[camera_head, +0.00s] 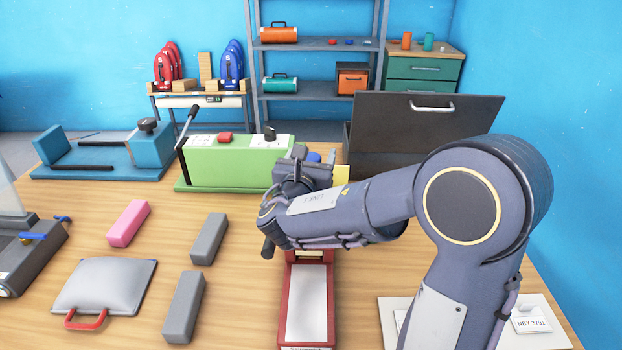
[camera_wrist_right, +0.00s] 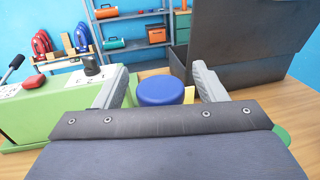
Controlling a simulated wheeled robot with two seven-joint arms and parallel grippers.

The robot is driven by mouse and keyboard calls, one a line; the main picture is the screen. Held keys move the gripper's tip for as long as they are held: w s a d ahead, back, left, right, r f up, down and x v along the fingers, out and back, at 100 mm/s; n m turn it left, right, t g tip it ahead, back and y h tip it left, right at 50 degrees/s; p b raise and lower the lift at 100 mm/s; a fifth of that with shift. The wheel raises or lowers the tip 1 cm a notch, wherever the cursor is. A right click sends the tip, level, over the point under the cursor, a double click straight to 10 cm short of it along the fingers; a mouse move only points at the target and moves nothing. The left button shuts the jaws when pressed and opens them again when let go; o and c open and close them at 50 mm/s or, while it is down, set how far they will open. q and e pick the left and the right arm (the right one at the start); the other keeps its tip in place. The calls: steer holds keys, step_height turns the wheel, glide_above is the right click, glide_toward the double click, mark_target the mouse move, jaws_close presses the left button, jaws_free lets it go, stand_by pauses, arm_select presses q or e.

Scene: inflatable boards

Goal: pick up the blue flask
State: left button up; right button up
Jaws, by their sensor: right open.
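The blue flask shows as a round blue top (camera_wrist_right: 160,91) between the two grey fingers of my right gripper (camera_wrist_right: 161,78) in the right wrist view. The fingers are apart, with gaps on both sides of the blue top. Its lower part is hidden by the gripper body. In the head view only a small blue patch (camera_head: 313,157) shows behind my right gripper (camera_head: 318,163), beside the green box. My left gripper is in neither view.
A green box (camera_head: 232,165) with a lever stands left of the gripper. A dark open case (camera_head: 425,125) stands behind to the right. A yellow block (camera_head: 342,174) is close by the gripper. A red tray (camera_head: 283,322), grey blocks (camera_head: 184,305) and a pink block (camera_head: 128,224) lie nearer.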

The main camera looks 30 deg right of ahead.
steer(key=shift+w+d, duration=0.25)
steer(key=c, duration=1.3)
jaws_close()
steer(key=shift+r, duration=0.1)
